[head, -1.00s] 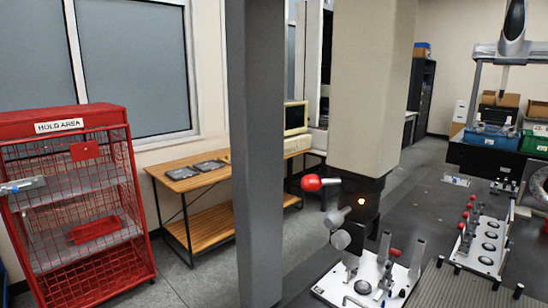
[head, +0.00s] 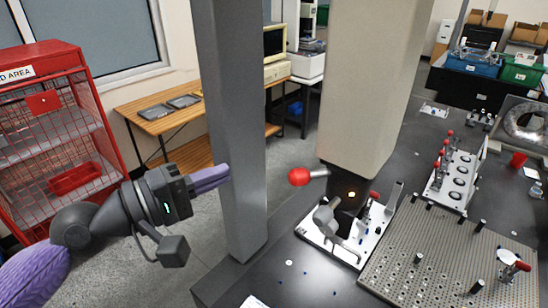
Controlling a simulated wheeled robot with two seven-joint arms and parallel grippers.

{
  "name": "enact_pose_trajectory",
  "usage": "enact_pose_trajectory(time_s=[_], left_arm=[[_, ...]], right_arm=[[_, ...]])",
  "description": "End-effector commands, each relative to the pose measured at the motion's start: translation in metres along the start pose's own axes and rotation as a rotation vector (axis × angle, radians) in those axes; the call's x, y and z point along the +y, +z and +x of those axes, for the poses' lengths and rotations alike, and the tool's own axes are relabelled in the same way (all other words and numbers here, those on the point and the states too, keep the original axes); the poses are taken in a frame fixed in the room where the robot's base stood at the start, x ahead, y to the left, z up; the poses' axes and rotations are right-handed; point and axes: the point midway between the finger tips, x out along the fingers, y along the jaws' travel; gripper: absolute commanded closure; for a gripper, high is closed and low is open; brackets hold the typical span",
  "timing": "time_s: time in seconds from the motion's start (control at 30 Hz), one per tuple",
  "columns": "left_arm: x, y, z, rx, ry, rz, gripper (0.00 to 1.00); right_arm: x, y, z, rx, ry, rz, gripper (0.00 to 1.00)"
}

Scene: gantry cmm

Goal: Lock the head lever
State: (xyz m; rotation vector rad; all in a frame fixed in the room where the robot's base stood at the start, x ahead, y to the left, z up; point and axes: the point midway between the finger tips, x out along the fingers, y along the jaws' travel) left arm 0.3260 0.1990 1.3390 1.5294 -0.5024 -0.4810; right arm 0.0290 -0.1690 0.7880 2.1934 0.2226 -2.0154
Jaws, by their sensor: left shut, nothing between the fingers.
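The head lever, a short metal rod with a red ball knob (head: 298,177), sticks out to the left from the dark probe head (head: 343,190) under the large beige column. My right gripper is not in view.
The grey pillar (head: 232,120) stands between my left gripper and the knob in the picture. Below the head is a white fixture plate (head: 312,232) with clamps. A perforated plate (head: 430,255) lies to the right. A red cage (head: 88,120) stands at the left.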

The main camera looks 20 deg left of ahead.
Motion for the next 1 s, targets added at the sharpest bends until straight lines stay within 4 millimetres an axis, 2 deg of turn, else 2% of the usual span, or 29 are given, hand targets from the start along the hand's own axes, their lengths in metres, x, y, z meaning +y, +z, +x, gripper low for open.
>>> enact_pose_trajectory(time_s=[0.17,0.27,0.37,0.5,0.73,0.83,1.0], left_arm=[[0.000,-0.001,0.001,0.002,0.000,0.000,1.00],[0.002,-0.002,0.008,0.004,0.002,0.000,1.00],[0.006,-0.001,0.025,0.002,0.003,0.003,1.00],[0.007,-0.002,0.056,0.004,0.006,0.001,1.00],[0.003,0.001,0.103,0.002,0.002,0.000,1.00],[0.003,0.019,0.094,0.002,-0.002,-0.002,1.00],[0.000,0.034,0.088,0.003,-0.002,0.000,1.00]], right_arm=[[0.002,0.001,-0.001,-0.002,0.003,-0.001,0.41],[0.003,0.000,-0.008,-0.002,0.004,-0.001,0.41],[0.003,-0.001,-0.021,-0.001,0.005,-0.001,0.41],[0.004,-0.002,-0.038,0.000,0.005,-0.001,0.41],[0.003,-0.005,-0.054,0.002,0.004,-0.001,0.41],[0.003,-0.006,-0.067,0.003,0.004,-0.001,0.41],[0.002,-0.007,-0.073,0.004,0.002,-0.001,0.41]])
